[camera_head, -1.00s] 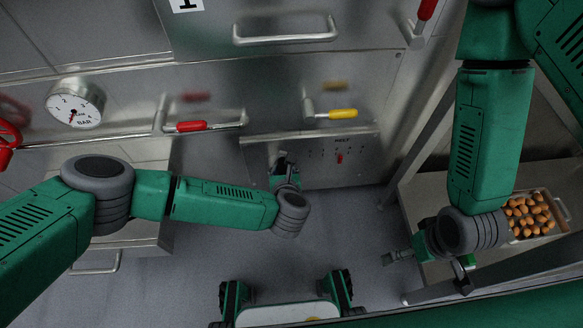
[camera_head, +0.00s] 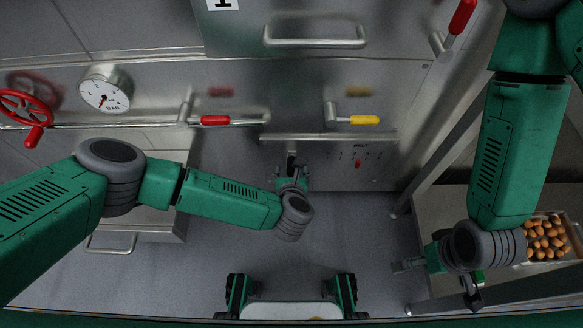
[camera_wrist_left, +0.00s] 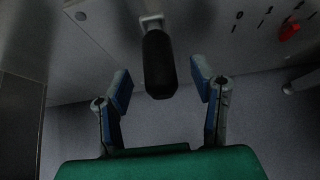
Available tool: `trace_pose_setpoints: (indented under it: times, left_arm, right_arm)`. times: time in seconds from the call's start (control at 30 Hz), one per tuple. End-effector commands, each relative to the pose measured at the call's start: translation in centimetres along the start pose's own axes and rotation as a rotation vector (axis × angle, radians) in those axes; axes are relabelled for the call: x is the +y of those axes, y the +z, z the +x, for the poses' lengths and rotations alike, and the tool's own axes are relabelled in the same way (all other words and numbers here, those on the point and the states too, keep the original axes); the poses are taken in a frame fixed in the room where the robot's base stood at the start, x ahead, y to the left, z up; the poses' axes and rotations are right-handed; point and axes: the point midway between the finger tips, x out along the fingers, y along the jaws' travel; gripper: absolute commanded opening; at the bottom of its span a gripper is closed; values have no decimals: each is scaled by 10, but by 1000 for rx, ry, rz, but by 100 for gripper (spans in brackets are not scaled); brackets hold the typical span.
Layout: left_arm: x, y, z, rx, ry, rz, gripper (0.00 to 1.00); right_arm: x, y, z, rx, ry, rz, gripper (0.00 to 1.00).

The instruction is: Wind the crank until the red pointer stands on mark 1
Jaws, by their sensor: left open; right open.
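The crank's black handle (camera_wrist_left: 158,65) hangs from a light mount on the steel front in the left wrist view. It shows small and dark in the head view (camera_head: 291,160). My left gripper (camera_wrist_left: 161,84) is open, with one finger on each side of the handle's lower end and gaps on both sides. It also shows in the head view (camera_head: 291,183). The red pointer (camera_head: 358,164) is on the panel right of the crank, among small marks; I cannot tell which mark it stands on. It also shows in the left wrist view (camera_wrist_left: 289,31). My right gripper (camera_head: 436,282) is open and empty at the lower right.
A red-handled lever (camera_head: 215,120) and a yellow-handled lever (camera_head: 364,120) stick out above the panel. A red handwheel (camera_head: 28,104) and a gauge (camera_head: 105,89) are at the left. A tray of brown pieces (camera_head: 574,235) stands beside my right arm. The floor below the panel is clear.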

Motion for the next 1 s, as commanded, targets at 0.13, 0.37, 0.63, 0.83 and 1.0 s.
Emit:
trace_pose_setpoints:
  times: [0.13,0.37,0.63,0.83,1.0]
  left_arm:
    - [-1,-9,-18,2,-3,2,52]
    - [-1,-26,-40,3,-4,1,52]
    - [-1,-42,-64,2,-3,0,52]
    - [0,-46,-68,0,-2,0,52]
    - [0,-46,-68,0,-2,0,52]
  right_arm:
    - [0,0,-9,0,0,0,100]
    - [0,-1,-18,0,0,0,100]
    - [0,-2,-26,0,0,0,100]
    - [0,-2,-27,0,0,0,100]
    - [0,-2,-26,0,0,0,100]
